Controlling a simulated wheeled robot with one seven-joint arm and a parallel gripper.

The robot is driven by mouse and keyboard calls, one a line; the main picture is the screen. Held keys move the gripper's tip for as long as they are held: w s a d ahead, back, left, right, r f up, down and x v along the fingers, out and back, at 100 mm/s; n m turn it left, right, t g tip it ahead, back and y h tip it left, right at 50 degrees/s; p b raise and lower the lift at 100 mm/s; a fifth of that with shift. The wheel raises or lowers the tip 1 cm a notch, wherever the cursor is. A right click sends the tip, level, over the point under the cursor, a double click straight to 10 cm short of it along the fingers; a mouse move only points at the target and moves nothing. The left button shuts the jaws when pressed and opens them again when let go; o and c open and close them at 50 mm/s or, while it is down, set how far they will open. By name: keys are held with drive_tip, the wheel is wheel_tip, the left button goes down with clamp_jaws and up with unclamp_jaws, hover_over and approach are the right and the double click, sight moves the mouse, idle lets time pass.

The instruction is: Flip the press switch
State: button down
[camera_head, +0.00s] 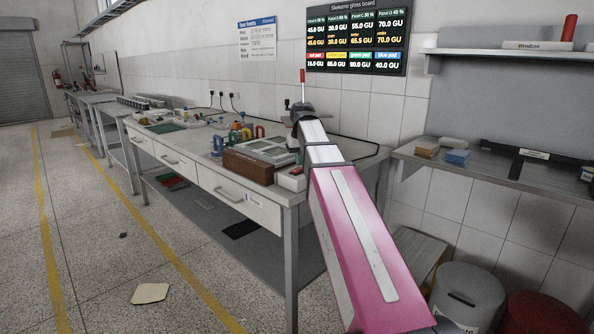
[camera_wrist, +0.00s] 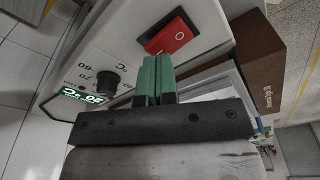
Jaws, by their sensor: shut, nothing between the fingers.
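The press switch is a red rocker marked with a circle (camera_wrist: 172,37), set in a black frame on a white panel (camera_wrist: 125,38) in the wrist view. My gripper (camera_wrist: 157,60) is shut and empty, its two green fingers side by side. The fingertips appear just below the switch's lower edge in the picture; I cannot tell whether they touch the panel.
A black knob (camera_wrist: 107,81) and a lit green display (camera_wrist: 83,97) sit left of the switch. A brown wooden box (camera_wrist: 265,55) stands close on the right; it also shows on the workbench in the head view (camera_head: 247,166). A shelf (camera_head: 500,171) is at right.

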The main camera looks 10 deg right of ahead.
sight(300, 168)
drive_tip(key=shift+r, duration=2.9)
